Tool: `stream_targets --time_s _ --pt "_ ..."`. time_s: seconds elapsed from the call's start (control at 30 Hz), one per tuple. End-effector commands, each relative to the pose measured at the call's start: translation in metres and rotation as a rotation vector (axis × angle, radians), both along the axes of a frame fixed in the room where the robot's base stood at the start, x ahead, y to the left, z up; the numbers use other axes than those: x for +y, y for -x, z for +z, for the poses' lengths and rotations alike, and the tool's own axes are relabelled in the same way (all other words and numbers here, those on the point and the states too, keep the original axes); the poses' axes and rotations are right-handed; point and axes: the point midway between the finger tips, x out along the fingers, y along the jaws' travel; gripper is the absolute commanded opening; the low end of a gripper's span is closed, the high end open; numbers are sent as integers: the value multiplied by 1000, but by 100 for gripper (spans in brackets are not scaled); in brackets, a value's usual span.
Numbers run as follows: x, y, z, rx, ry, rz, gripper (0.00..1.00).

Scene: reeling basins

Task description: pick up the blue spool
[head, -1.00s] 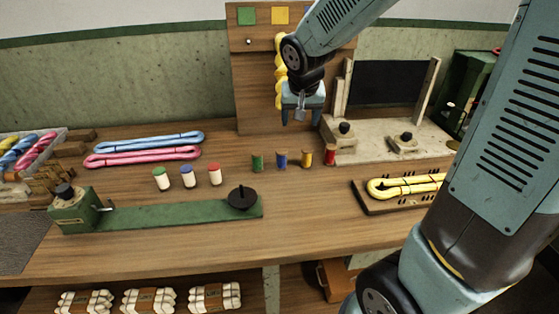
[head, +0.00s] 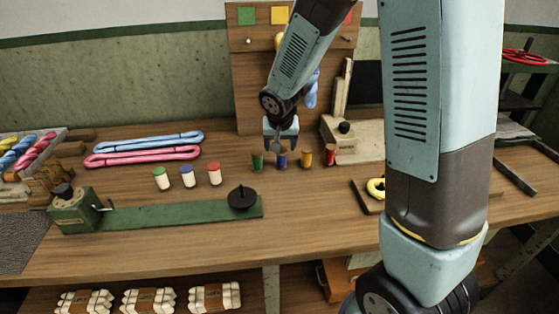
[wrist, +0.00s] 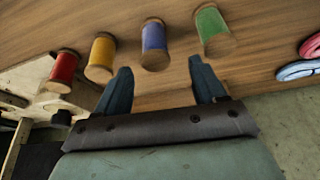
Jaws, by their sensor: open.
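The blue spool (head: 281,160) stands upright on the wooden table in a row of spools, between the green spool (head: 257,161) and the yellow spool (head: 306,158). The red spool (head: 330,154) stands at the right end. My gripper (head: 281,146) is open and empty, just above and behind the blue spool in the head view. In the wrist view, the blue spool (wrist: 154,45) lies ahead of the gap between my open fingers (wrist: 159,75), apart from both. The green spool (wrist: 212,30) is near the right finger.
White spools with coloured tops (head: 188,177) stand left of the row, behind a green winder (head: 160,216) with a black disc. Blue and pink skeins (head: 145,155) lie farther left. A wooden board (head: 250,90) rises behind.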

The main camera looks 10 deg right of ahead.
Motion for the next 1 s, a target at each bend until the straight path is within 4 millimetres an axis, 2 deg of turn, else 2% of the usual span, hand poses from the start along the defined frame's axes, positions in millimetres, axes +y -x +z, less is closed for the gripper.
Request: stream_targets --time_s 0.27,0.63,1.0 --pt "-2 -5 -13 1 1 1 70" --pt "-7 -18 -52 1 2 1 70" --pt "-8 -20 -57 -1 -1 -1 70"
